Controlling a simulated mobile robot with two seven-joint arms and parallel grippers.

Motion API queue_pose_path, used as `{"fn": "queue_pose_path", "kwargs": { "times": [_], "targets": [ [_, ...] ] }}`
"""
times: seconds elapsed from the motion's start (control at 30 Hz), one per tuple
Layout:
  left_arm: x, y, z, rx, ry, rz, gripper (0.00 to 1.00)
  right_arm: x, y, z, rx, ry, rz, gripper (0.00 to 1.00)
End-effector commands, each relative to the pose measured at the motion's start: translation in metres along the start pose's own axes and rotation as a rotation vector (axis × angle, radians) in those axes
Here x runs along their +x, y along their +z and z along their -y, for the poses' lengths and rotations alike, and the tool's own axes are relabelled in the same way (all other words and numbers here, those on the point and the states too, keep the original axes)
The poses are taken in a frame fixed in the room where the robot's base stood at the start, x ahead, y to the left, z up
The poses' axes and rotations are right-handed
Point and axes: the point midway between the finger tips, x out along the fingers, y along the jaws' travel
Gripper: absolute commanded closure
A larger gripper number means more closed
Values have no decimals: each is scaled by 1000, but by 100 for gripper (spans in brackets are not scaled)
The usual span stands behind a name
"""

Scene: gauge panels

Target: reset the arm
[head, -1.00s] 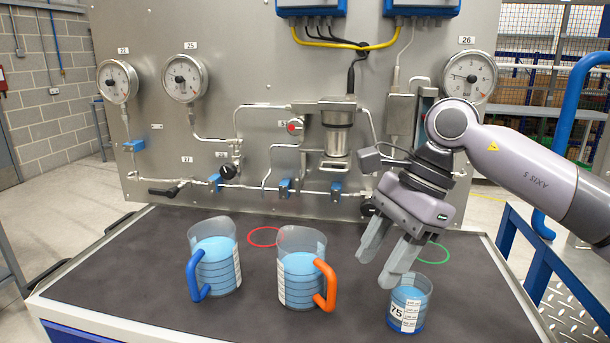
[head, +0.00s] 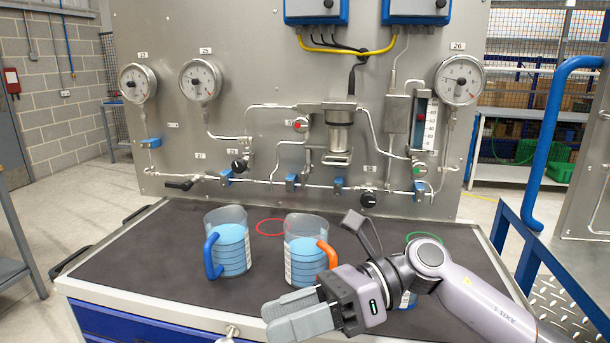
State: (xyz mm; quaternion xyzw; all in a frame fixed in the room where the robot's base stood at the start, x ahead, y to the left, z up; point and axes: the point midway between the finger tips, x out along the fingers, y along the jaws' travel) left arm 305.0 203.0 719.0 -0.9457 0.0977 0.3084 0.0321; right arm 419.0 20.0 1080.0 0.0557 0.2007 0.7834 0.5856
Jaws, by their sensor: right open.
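My right gripper (head: 300,316) is in the lower middle of the head view, over the front edge of the bench, pointing left. Its fingers look empty. It is in front of the orange-handled jug (head: 304,250), whose lower part it comes close to in the picture. My right arm crosses the right side of the bench and hides most of a small blue beaker; only a sliver (head: 407,299) shows behind the wrist. My left gripper is not in view.
A blue-handled jug (head: 229,245) stands left on the dark bench top (head: 140,255). A red ring (head: 271,227) and a partly covered green ring (head: 424,236) mark the bench. The gauge panel (head: 270,110) rises behind. A blue rail (head: 548,140) stands at right.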

Motion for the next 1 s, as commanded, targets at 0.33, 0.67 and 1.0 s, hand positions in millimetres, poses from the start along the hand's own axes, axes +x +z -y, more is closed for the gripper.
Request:
{"fn": "queue_pose_path", "kwargs": {
  "times": [0.33, 0.67, 1.0],
  "targets": [
    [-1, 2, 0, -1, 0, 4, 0, -10, -4, 18, 612, 61, 695, 54],
    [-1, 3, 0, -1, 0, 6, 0, -69, -84, 61, 1253, 67, 1297, 54],
    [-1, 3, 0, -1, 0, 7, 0, -114, -251, 62, 1896, 22, 1893, 54]
  ]
}}
